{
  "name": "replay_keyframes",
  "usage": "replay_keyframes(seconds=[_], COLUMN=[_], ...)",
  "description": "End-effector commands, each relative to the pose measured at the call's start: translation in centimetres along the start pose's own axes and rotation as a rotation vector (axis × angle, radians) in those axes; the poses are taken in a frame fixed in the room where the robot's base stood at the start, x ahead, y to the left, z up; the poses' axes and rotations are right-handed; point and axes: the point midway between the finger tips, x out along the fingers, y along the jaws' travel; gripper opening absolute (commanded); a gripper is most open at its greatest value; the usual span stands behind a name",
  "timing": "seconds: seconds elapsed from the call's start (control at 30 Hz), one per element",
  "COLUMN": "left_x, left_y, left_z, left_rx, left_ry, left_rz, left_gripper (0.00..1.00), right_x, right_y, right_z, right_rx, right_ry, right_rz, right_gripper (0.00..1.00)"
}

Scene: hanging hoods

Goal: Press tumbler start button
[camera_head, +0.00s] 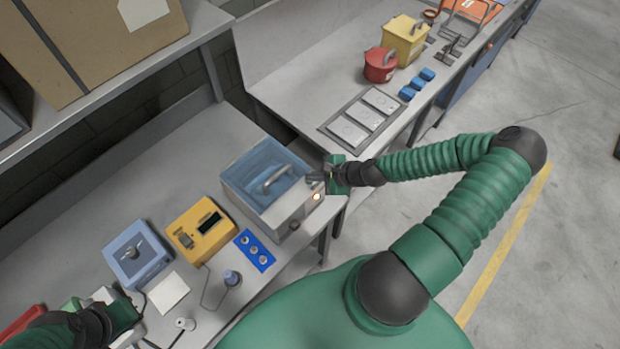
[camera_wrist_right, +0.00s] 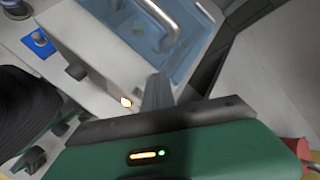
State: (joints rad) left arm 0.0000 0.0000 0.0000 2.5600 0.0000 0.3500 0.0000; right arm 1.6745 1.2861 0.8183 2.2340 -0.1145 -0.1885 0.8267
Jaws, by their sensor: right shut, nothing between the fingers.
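The tumbler (camera_head: 290,207) is a pale box with a blue see-through lid (camera_head: 266,175) and a grey handle, at the right end of the near bench. A lit, pale orange button (camera_head: 317,197) is on its front face, and a dark knob sits to its left. In the right wrist view the lit button (camera_wrist_right: 126,102) is just left of my fingers. My right gripper (camera_head: 317,176) is shut and empty, close by the button. I cannot tell whether it touches the tumbler. My left gripper (camera_head: 112,301) is at the lower left; its fingers are unclear.
A blue-grey box (camera_head: 137,254), a yellow device (camera_head: 201,229) and a blue plate with several round parts (camera_head: 254,250) stand left of the tumbler. A shelf with a cardboard box (camera_head: 85,40) overhangs the bench. Another bench holds red (camera_head: 380,66) and yellow containers (camera_head: 404,42).

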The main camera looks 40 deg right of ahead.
Motion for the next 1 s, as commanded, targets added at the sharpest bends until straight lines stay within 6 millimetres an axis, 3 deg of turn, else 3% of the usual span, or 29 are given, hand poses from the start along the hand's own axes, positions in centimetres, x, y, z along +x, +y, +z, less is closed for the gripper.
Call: replay_keyframes(seconds=[0.33,0.7,1.0], left_x=[-1.7,-1.8,-4.6], left_y=[0.0,0.0,0.0], left_z=[-0.4,-0.4,-1.1], left_rx=[0.0,0.0,0.0], left_ry=[0.0,0.0,0.0], left_rz=[0.0,0.0,0.0], left_gripper=[0.0,0.0,0.0], right_x=[-1.2,-1.2,-3.4], right_y=[-0.8,-0.9,-2.4], right_z=[0.8,0.9,2.5], right_rx=[0.0,0.0,-0.001], right_ry=[0.0,0.0,0.0], right_rz=[0.0,0.0,0.0], right_gripper=[0.0,0.0,0.0])
